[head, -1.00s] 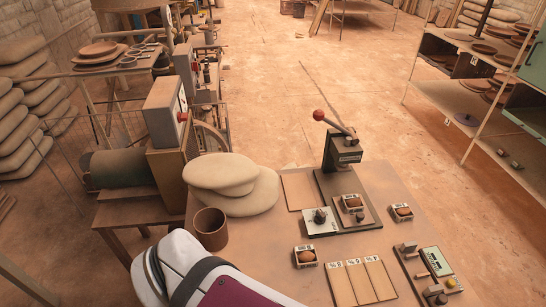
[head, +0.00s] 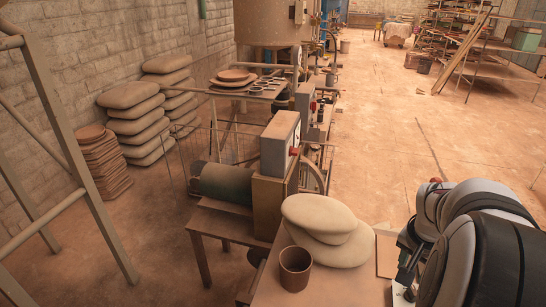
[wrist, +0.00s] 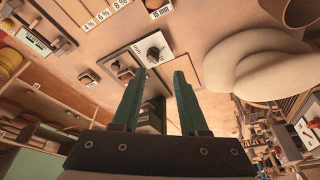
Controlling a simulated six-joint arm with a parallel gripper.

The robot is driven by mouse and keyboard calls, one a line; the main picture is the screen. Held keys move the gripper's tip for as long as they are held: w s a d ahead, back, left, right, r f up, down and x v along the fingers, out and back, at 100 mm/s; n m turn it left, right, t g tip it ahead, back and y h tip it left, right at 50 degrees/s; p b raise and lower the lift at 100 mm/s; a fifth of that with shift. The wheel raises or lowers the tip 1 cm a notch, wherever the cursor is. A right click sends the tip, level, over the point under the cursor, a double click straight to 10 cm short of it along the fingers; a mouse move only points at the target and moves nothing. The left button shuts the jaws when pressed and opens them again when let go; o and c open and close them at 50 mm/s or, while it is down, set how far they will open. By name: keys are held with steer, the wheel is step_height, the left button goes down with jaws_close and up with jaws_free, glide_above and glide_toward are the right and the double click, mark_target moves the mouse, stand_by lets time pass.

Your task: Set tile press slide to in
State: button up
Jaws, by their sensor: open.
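The tile press shows in the wrist view, upside down and partly hidden behind my fingers. Its grey base (wrist: 137,58) carries a white plate with a black knob (wrist: 153,50). Beside the knob, a small pale holder (wrist: 122,66) sits on the base. I cannot tell which part is the slide or how it stands. My gripper (wrist: 159,72) is open and empty, its two green fingers pointing toward the press and apart from each other. I cannot tell whether they touch anything. In the head view my arm covers most of the press.
Rounded tan slabs (head: 322,222) and a brown cup (head: 295,268) stand on the table (head: 330,286). Labelled strips (wrist: 104,14) lie near the press. A machine with a dark green roller (head: 226,187) stands left of the table. The floor (head: 385,150) beyond the table is open.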

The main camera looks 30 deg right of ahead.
steer(key=s+d+f+m+g+h, duration=0.1)
steer(key=s+d+f+m, duration=0.1)
steer(key=s+d, duration=0.75)
steer(key=x, duration=1)
steer(key=w+x, duration=0.1)
steer(key=x, duration=0.5)
steer(key=shift+d+r, duration=0.1)
steer(key=shift+d, duration=0.2)
jaws_close()
